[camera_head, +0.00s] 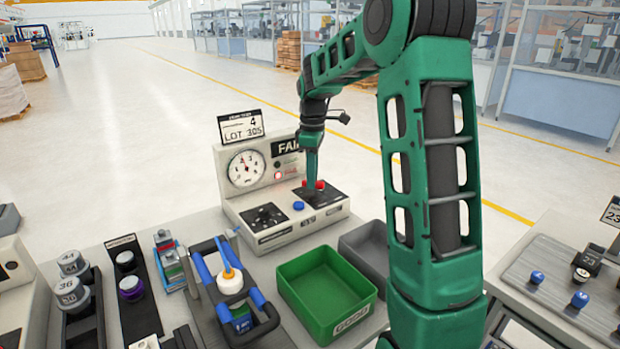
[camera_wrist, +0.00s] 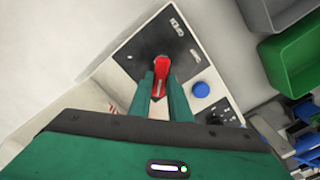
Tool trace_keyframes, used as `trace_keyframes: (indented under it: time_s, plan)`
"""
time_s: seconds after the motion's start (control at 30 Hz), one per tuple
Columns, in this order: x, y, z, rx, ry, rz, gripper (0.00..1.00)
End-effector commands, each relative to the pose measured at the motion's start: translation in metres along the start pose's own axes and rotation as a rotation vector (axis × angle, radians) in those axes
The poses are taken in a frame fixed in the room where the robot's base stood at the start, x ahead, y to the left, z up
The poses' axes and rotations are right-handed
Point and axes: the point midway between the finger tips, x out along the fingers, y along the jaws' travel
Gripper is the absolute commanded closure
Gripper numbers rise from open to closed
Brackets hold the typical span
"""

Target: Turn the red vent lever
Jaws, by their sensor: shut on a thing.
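The red vent lever (camera_wrist: 161,75) sits on a dark panel (camera_wrist: 146,50) of the test station. In the wrist view my gripper (camera_wrist: 161,88) has its two green fingers on either side of the lever, shut on it. In the head view my gripper (camera_head: 312,178) reaches down onto the panel from above, and red parts of the lever (camera_head: 320,184) show beside the fingers. The fingers hide part of the lever's handle.
The station (camera_head: 285,235) has a round gauge (camera_head: 245,168), a FAIL sign with a lit red lamp, a blue button (camera_head: 298,206) and a black knob (camera_head: 265,214). A green bin (camera_head: 325,280) and a grey bin (camera_head: 352,238) stand in front. A fixture with blue handles (camera_head: 210,280) stands left of the green bin.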

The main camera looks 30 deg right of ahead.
Motion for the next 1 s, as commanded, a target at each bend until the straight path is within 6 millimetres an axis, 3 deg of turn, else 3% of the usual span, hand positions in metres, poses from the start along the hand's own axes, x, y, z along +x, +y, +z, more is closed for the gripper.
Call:
trace_keyframes:
  time_s: [0.27,1.0]
  plan:
    - [-0.001,0.005,0.001,0.156,0.001,0.004,1.00]
    - [-0.001,0.019,0.009,0.851,0.003,0.003,1.00]
